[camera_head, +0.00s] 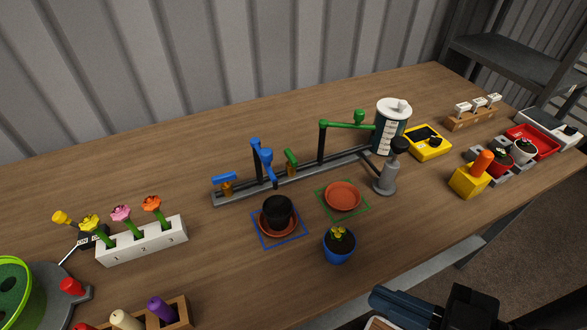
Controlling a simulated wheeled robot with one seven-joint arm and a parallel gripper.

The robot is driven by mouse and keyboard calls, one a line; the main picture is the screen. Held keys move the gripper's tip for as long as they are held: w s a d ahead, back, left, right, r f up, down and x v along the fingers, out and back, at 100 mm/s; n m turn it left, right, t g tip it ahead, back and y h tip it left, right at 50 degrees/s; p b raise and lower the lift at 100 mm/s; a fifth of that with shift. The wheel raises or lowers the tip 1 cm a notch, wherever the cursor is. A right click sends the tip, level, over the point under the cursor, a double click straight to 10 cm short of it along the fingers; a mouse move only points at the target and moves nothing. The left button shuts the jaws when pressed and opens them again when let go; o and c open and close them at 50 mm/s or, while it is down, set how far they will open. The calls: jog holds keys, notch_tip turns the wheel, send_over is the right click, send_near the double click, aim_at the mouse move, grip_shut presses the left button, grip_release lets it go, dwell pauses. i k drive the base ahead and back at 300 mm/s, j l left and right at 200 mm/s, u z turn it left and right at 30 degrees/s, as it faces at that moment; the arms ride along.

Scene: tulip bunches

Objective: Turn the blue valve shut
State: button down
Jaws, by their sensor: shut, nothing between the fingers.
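The blue valve (225,180) sits on a brass body at the left end of a grey rail (240,194). Its blue handle lies roughly along the rail. A blue spout (263,156) on a dark post stands just right of it, above a black pot (277,212) on a terracotta saucer inside a blue square outline. My gripper (468,303) is at the bottom right, dark and partly cut off by the frame edge. It is shut and empty, far from the blue valve and in front of the table; its fingertips are hard to make out.
A green valve (291,157) and green spout (345,125) share the rail. An empty saucer (343,196), blue pot with plant (340,243) and grey sprayer (386,172) stand in front. A white flower block (143,240) is at left. Table behind the rail is clear.

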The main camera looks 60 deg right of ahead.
aim_at(225, 178)
jog(key=k+j+z, duration=0.15)
jog(key=j+z, duration=0.2)
jog(key=z, duration=0.15)
jog(key=k+j+z, duration=0.15)
jog(key=j+z, duration=0.15)
jog(key=z, duration=0.2)
jog(key=k+j+z, duration=0.2)
jog(key=z, duration=0.25)
